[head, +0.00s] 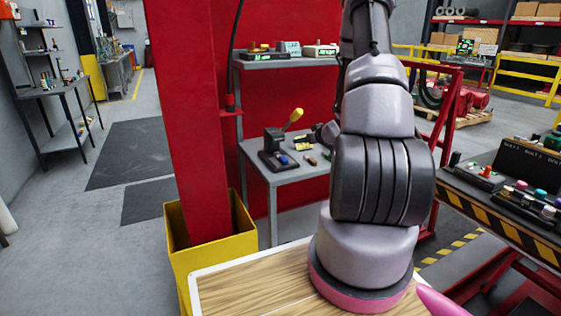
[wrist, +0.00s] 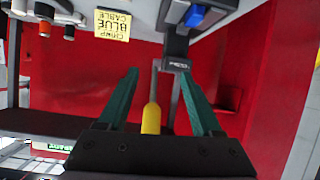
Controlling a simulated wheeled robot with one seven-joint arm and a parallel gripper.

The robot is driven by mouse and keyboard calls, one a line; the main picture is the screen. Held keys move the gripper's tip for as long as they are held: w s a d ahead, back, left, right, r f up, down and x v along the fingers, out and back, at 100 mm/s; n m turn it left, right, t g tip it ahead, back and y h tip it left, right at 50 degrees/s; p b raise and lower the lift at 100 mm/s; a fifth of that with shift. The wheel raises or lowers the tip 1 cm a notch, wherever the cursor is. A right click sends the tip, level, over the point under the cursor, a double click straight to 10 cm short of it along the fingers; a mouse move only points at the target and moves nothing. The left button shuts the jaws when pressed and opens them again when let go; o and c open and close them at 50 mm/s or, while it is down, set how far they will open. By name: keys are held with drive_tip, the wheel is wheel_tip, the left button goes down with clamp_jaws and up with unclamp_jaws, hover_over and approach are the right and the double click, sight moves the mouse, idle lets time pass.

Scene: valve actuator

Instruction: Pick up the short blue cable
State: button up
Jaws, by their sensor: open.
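A small blue piece (head: 283,159) sits at the black lever press (head: 274,150) on the grey side table. It also shows in the wrist view (wrist: 195,15), at the top edge; I cannot tell whether it is the short blue cable. The press has a raised lever with a yellow handle (head: 296,115). In the wrist view, my gripper (wrist: 166,78) is open, its two green fingers apart. The yellow handle (wrist: 151,118) shows between them, with no visible contact; depth is unclear. In the head view my arm hides most of the gripper.
A yellow sign (wrist: 113,24) reads "crimp blue cable", upside down. Small dark-capped pieces (wrist: 44,12) lie at the upper left. A red pillar (head: 190,110) stands left of the table, and a shelf (head: 285,62) with devices is behind. A striped bench (head: 510,215) is at right.

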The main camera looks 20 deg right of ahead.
sight(285, 159)
wheel_tip(285, 159, down, 8)
drive_tip(key=s+a+t+y, duration=0.1)
drive_tip(key=s+a+y, duration=0.1)
drive_tip(key=shift+n, duration=0.4)
drive_tip(key=x, duration=0.6)
drive_tip(key=a+x, duration=0.1)
drive_tip(key=x, duration=0.3)
drive_tip(key=shift+w+a+r, duration=0.1)
drive_tip(key=shift+w+r, duration=0.05)
drive_tip(key=shift+r, duration=0.2)
clamp_jaws()
